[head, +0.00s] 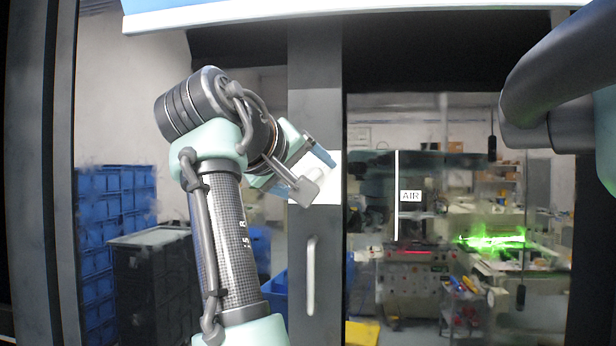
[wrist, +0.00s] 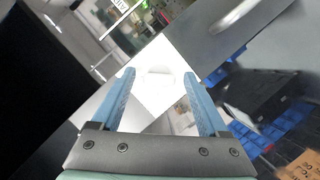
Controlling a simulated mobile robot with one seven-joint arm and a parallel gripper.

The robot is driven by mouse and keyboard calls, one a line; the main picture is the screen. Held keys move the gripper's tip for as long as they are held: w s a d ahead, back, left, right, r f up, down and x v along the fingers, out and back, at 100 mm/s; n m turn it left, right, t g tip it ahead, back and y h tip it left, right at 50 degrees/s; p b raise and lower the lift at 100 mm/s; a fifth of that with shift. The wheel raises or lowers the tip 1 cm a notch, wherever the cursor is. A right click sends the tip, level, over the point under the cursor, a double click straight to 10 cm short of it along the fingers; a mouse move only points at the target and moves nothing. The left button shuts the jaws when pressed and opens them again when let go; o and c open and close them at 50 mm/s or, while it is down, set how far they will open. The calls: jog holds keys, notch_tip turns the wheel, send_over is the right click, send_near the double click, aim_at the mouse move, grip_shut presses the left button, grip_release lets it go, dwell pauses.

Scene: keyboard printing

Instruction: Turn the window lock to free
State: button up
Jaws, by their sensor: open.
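A white square plate (head: 328,188) sits on the grey window frame in the head view, partly hidden behind my gripper (head: 298,166). In the wrist view the white plate (wrist: 150,98) lies beyond and between my blue fingers. A pale raised shape (wrist: 160,71) on it, near the fingertips, looks like the window lock, but it is washed out and I cannot tell which way it is turned. My gripper (wrist: 159,73) is open, with nothing visibly held between the fingers. I cannot tell whether it touches the lock.
A long pale handle (head: 311,275) stands upright on the frame below the plate; it also shows in the wrist view (wrist: 236,15). Glass to the right bears an AIR label (head: 410,196). Blue crates (head: 100,215) and a dark bin (head: 150,270) stand at left.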

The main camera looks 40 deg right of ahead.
jog(key=b+v, duration=0.6)
jog(key=v, duration=0.7)
jog(key=shift+d, duration=0.1)
